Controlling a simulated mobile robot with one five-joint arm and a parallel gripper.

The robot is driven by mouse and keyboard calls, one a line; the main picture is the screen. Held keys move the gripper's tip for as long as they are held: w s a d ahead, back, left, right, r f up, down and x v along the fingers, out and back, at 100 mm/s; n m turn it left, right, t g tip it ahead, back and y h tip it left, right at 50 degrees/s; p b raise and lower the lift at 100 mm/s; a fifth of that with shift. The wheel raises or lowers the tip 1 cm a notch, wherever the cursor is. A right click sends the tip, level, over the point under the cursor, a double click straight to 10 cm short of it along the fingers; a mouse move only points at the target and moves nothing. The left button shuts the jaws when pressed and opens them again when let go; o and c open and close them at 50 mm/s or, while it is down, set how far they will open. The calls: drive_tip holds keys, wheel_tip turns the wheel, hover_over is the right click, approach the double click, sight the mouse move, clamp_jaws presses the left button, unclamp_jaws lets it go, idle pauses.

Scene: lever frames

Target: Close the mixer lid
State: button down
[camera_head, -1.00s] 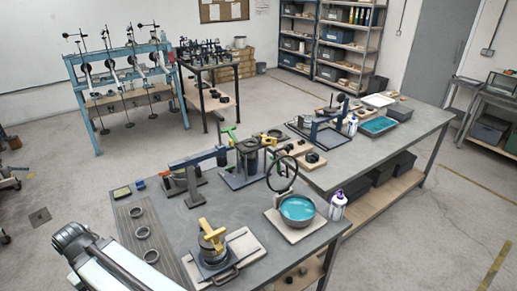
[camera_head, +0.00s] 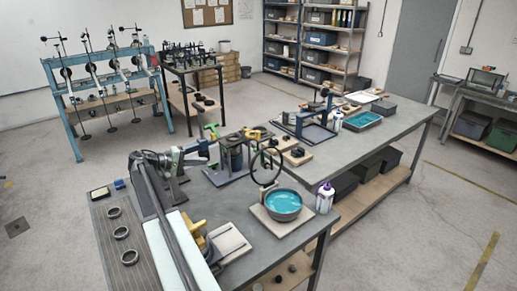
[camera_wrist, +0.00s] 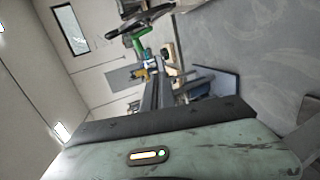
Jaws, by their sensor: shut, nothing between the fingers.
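The mixer appears to be the grey bowl (camera_head: 303,205) with teal contents on a pale board (camera_head: 275,226). A dark ring (camera_head: 254,176), which looks like its lid frame, stands raised behind the bowl's left side. The bowl's top is uncovered. My arm crosses the left of the near bench, and its far end (camera_head: 146,161) is left of the mixer, well apart from the ring. My gripper's worn pale green housing (camera_wrist: 150,157) fills the bottom of the wrist view. My gripper is shut and holds nothing; its fingertips are hard to make out.
A white bottle (camera_head: 325,197) stands right of the bowl. Three rings lie on the left mat.

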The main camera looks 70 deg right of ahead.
drive_tip(key=s+d+r+m+g+b, duration=0.15)
drive_tip(key=s+d+r+g, duration=0.3)
drive_tip(key=s+d, duration=0.5)
drive_tip(key=s+a+r+x, duration=0.1)
drive_tip(key=x, duration=1)
drive_tip(key=shift+r+h+p, duration=0.3)
drive_tip(key=shift+r+h, duration=0.1)
drive_tip(key=shift+m, duration=0.25)
